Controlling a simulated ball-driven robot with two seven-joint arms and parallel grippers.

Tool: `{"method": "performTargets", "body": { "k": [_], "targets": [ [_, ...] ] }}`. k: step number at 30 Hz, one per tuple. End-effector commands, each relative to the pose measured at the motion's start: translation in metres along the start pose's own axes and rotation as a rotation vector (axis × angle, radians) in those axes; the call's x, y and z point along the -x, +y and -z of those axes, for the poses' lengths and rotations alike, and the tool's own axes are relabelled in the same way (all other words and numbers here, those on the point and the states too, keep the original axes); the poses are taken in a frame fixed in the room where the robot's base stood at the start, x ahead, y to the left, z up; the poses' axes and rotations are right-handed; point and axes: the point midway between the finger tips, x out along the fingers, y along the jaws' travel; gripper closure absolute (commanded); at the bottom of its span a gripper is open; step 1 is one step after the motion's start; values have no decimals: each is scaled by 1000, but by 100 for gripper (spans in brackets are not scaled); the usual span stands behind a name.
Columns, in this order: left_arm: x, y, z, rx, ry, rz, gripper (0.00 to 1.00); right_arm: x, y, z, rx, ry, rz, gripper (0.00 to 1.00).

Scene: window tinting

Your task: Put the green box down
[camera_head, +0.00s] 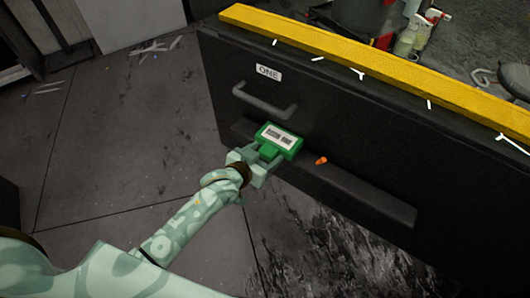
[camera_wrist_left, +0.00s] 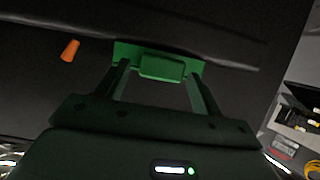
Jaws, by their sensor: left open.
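The green box (camera_head: 280,138) has a white label with dark panels on its face. It is at the narrow dark ledge along the front of the black cabinet, below the handle. It also shows in the left wrist view (camera_wrist_left: 162,66), with a raised block on its near side. My left gripper (camera_head: 265,160) is open at the box's near side. In the left wrist view its two fingers reach up on either side of the raised block, with gaps beside it. Whether a finger touches the box is unclear. My right gripper is not in view.
A small orange piece (camera_head: 321,160) lies on the ledge (camera_head: 370,195) right of the box. The cabinet has a grey handle (camera_head: 265,103) and a "ONE" label (camera_head: 268,72). A yellow beam (camera_head: 370,62) runs along its top. Floor at left is mostly clear.

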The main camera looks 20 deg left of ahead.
Motion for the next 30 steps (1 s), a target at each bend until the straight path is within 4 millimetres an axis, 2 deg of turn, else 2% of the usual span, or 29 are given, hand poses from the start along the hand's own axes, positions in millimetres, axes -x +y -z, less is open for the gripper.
{"method": "performTargets", "body": {
  "k": [9, 15, 19, 26, 29, 30],
  "targets": [
    [74, 0, 5, -1, 1, 0, 33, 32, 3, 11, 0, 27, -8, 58],
    [106, 0, 3, 0, 1, 0, 33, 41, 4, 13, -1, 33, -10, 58],
    [113, 0, 2, 0, 1, 0, 33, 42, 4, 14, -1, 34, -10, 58],
    [113, 0, -2, 0, -6, 1, 33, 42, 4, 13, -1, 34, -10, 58],
    [112, -3, -34, -2, -69, 13, 33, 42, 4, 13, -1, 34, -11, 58],
    [112, -5, -59, -4, -120, 21, 33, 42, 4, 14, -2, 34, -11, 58]
  ]
}}
